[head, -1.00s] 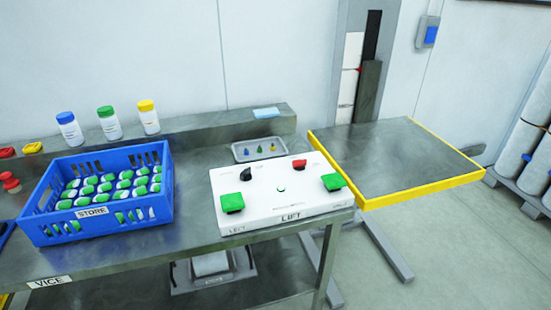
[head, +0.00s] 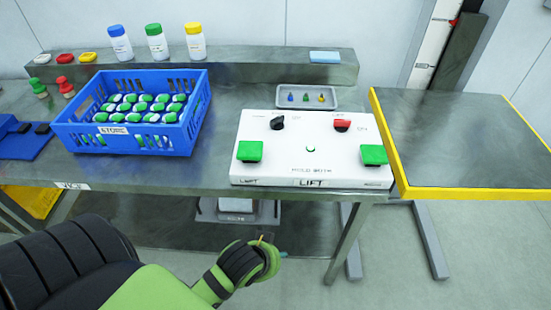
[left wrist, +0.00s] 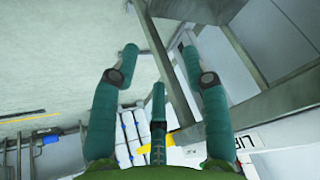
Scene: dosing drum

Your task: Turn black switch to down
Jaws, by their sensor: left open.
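The black switch (head: 277,123) is a knob at the back left of the white LIFT box (head: 312,170). Its pointer direction is too small to tell surely. My left gripper (head: 272,248) is below and in front of the bench edge, lower than the box and apart from it. In the left wrist view its teal fingers (left wrist: 158,50) are spread open with nothing between them. Part of the labelled box front (left wrist: 246,140) shows at the right there; the black switch does not show in that view. My right gripper is in neither view.
A red switch (head: 342,125) and green buttons (head: 250,151) (head: 374,155) share the box. A blue crate (head: 125,145) stands left, a small tray (head: 306,97) behind. A yellow-edged lift platform (head: 470,140) adjoins at right. Bench legs are near my gripper.

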